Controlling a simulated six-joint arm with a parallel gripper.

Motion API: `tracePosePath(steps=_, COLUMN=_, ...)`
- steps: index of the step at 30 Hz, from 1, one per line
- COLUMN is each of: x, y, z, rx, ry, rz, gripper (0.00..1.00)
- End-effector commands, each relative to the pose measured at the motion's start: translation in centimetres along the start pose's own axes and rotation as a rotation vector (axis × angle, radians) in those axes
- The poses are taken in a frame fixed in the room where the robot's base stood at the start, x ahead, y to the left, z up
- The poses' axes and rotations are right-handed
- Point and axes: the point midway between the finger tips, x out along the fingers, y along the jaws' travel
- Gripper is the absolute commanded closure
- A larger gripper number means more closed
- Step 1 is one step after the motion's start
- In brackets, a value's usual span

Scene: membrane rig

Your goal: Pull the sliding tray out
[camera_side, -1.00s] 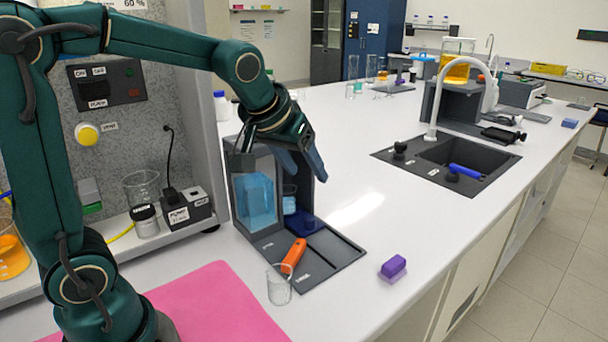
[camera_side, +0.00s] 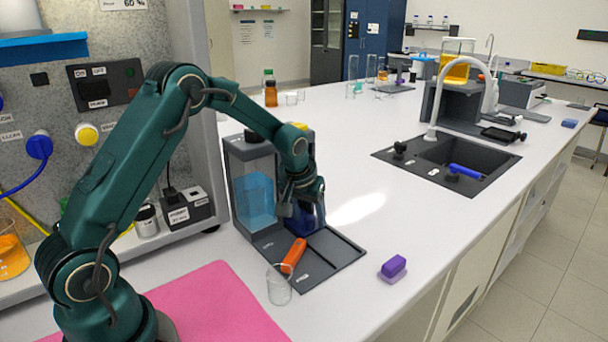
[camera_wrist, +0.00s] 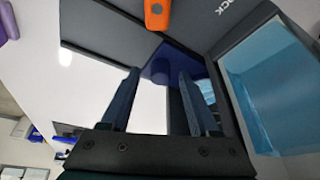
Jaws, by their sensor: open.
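A dark blue part, which looks like the sliding tray (camera_wrist: 160,66), sits low at the open side of the grey rig (camera_side: 247,150). My gripper (camera_side: 301,217) is lowered at that side, pointing down, and largely covers the blue part in the side view. In the wrist view my gripper (camera_wrist: 158,76) is open, and the blue part shows between and beyond its two fingertips. I cannot tell whether either finger touches it. A clear tank of blue liquid (camera_side: 256,200) stands in the rig, left of my gripper.
An orange piece (camera_side: 293,256) lies on the rig's dark base plate (camera_side: 335,258). An empty beaker (camera_side: 279,287) stands at the plate's front left, and a purple block (camera_side: 393,267) lies to the right.

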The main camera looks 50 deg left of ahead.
Motion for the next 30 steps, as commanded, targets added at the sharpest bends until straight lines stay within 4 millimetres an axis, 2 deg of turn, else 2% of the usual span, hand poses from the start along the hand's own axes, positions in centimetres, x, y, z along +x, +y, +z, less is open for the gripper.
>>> tracePosePath(steps=4, x=0.71, y=-0.01, z=0.01, rx=0.0, ry=0.0, rz=0.0, gripper=0.38)
tracePosePath(steps=11, x=0.75, y=-0.01, z=0.0, rx=0.0, ry=0.001, rz=0.0, gripper=0.38)
tracePosePath(steps=14, x=0.74, y=-0.01, z=0.0, rx=0.0, ry=0.0, rz=0.0, gripper=0.73)
tracePosePath(steps=16, x=0.74, y=-0.01, z=0.0, rx=0.0, ry=0.0, rz=0.0, gripper=1.0)
tracePosePath(steps=30, x=0.72, y=-0.02, z=0.01, rx=0.001, ry=0.0, rz=0.0, gripper=1.0)
